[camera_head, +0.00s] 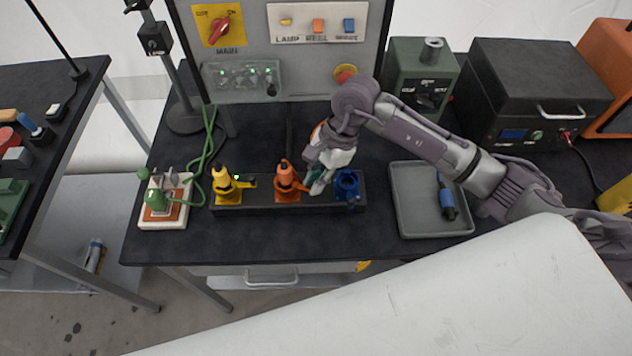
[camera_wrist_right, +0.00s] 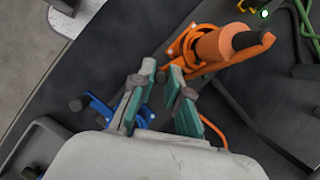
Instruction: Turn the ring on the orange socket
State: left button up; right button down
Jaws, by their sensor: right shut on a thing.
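The orange socket (camera_head: 288,196) sits in the middle of a dark block, with an orange plug (camera_head: 284,174) standing in it. The plug also shows in the right wrist view (camera_wrist_right: 222,46), with a dark tip, and the socket's orange ring (camera_wrist_right: 186,52) shows around its base. My right gripper (camera_head: 318,180) is on the right side of the orange socket, low beside the ring. In the right wrist view its teal fingertips (camera_wrist_right: 166,98) are close together at the ring's side, shut on its small handle, which they mostly hide. My left gripper is not in view.
A yellow socket (camera_head: 228,197) with a plug is left of the orange one; a blue socket (camera_head: 347,186) is right. A grey tray (camera_head: 408,210) holds a blue plug (camera_head: 446,200). The control panel (camera_head: 290,60) rises behind.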

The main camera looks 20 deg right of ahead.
jog(key=m+b, duration=0.1)
jog(key=s+a+m+t+b, duration=0.1)
jog(key=m, duration=0.1)
jog(key=shift+s+f, duration=0.2)
jog(key=s+a+m+t+h+b, duration=0.1)
jog(key=a+m+t+b, duration=0.3)
jog(key=m, duration=0.7)
jog(key=shift+s+a+r+m+h+b, duration=0.25)
jog(key=shift+a+h+b, duration=0.6)
jog(key=shift+b, duration=1)
jog(key=shift+a+y, duration=0.2)
jog(key=shift+y, duration=0.05)
jog(key=c, duration=1.2)
grip_release()
jog(key=shift+o, duration=0.2)
